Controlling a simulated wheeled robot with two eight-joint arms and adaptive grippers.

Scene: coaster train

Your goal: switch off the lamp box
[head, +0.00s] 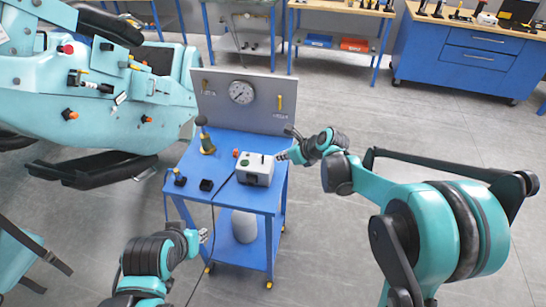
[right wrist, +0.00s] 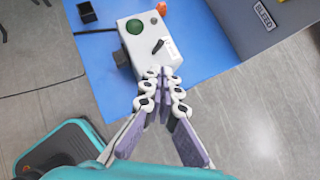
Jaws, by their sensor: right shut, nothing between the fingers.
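The lamp box (head: 255,169) is a small pale box on the blue cart top. In the right wrist view the lamp box (right wrist: 148,42) shows a green lamp (right wrist: 134,26) and a tilted black switch lever (right wrist: 158,46) beside a white label. My right gripper (head: 282,156) is at the box's right side in the head view. In the right wrist view its fingertips (right wrist: 161,74) are together and empty, close to the box's near edge; contact is unclear. My left gripper (head: 204,236) is low, in front of the cart's left side, its fingers too small to judge.
The blue cart (head: 226,194) has a grey back panel with a gauge (head: 241,92). A large teal coaster car (head: 100,100) fills the left.

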